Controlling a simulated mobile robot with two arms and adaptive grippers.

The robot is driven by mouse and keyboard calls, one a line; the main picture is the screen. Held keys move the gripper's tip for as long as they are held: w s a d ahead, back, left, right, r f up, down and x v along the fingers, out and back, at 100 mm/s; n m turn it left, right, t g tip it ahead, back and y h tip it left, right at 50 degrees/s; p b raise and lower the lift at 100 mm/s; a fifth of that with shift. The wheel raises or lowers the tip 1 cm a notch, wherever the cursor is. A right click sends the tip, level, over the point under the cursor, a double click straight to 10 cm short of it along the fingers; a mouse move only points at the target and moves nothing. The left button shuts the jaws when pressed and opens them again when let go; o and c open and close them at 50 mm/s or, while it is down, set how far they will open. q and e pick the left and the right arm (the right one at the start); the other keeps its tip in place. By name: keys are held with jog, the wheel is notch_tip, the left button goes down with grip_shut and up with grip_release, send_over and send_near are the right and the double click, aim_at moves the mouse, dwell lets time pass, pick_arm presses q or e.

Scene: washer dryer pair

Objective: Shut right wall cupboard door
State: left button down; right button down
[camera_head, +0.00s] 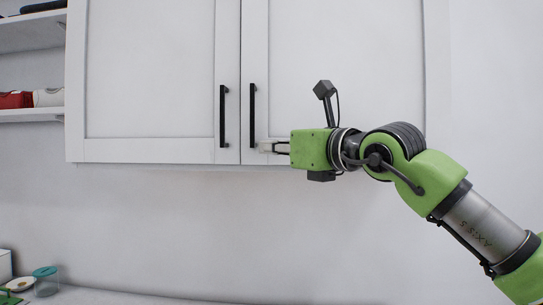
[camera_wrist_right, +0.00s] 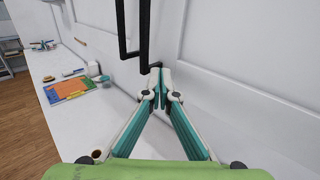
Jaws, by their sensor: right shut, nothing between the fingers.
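The right wall cupboard door (camera_head: 340,70) is a white panel that looks flush with the left door (camera_head: 155,70). Its black bar handle (camera_head: 252,115) is upright near its left edge. My right gripper (camera_head: 262,147) is shut and empty at the lower left of the right door, just by the handle's lower end. In the right wrist view the shut fingertips (camera_wrist_right: 160,72) are close to the door face, below the black handles (camera_wrist_right: 144,35). I cannot tell whether they touch the door. My left gripper is not in view.
Open shelves (camera_head: 32,115) with folded items are at the left. Below the cupboard, a white counter (camera_head: 110,296) holds a teal-lidded jar (camera_head: 46,279). The right wrist view shows a colourful board (camera_wrist_right: 72,89) on the counter. The wall under the cupboard is clear.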

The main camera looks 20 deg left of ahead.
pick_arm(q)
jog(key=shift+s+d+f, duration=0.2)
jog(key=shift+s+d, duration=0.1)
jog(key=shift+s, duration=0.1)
pick_arm(e)
jog(key=shift+w+a+r+m+t+h, duration=0.15)
jog(key=shift+w+t, duration=0.1)
jog(key=shift+w, duration=0.15)
jog(key=shift+w+a+m+t+h, duration=0.1)
jog(key=shift+w+m+t, duration=0.1)
jog(key=shift+w, duration=0.25)
jog(key=shift+w+a+r+m+t+h, duration=0.15)
jog(key=shift+w+t, duration=0.1)
jog(key=shift+w, duration=0.15)
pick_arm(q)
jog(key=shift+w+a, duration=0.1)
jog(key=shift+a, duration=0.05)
pick_arm(e)
jog(key=shift+d, duration=0.1)
jog(key=shift+f, duration=0.1)
